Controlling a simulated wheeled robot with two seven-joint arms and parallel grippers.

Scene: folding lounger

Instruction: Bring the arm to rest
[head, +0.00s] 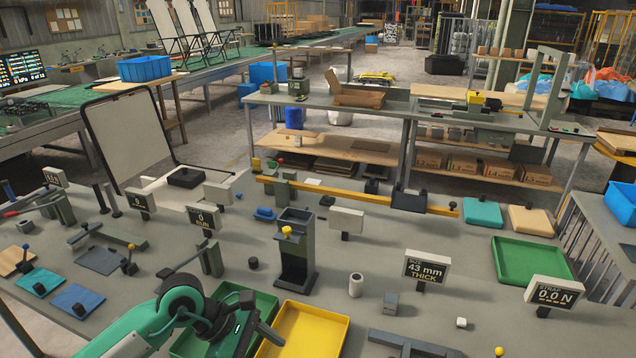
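My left arm comes in from the bottom left, green and black. Its dark gripper (258,333) hangs over a green tray (192,345) and beside a yellow tray (310,335). I cannot see its fingers clearly or whether it holds anything. My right gripper is out of view. The folding lounger (128,138), a pale panel in a black frame, stands tilted up at the back left of the grey bench.
A dark green post stand (295,255) rises right of my gripper. Display signs (426,268) (553,292) stand at the right. A long yellow bar (345,193) spans the back. Small blocks and a white cylinder (356,285) are scattered between.

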